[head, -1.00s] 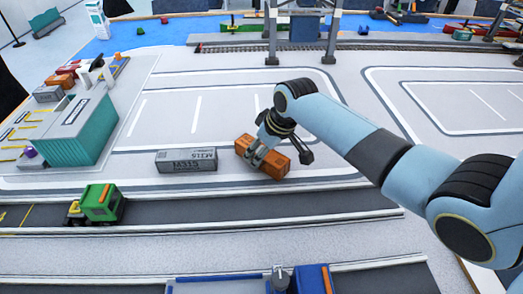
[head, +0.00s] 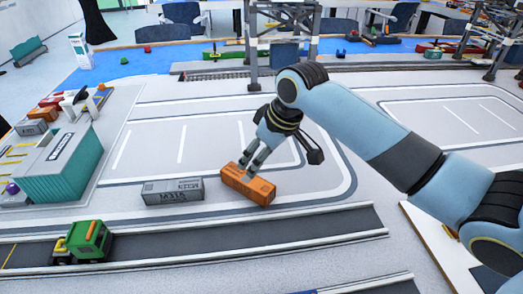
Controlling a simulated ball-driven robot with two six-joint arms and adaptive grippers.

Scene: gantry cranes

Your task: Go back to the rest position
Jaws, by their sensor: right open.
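My right gripper (head: 252,163) is open and hangs just above an orange container (head: 248,187), its fingertips close over the container's back edge. I cannot tell whether they touch it. The orange container lies on the pale yard floor, slightly askew. A grey container (head: 172,191) lies to its left, with a small gap between them. My right arm reaches in from the right side. My left gripper is not in view.
A green truck (head: 88,240) stands on the dark road at the lower left. A teal container building (head: 62,168) is at the left. Gantry crane legs (head: 252,60) rise at the back. The marked yard behind the containers is clear.

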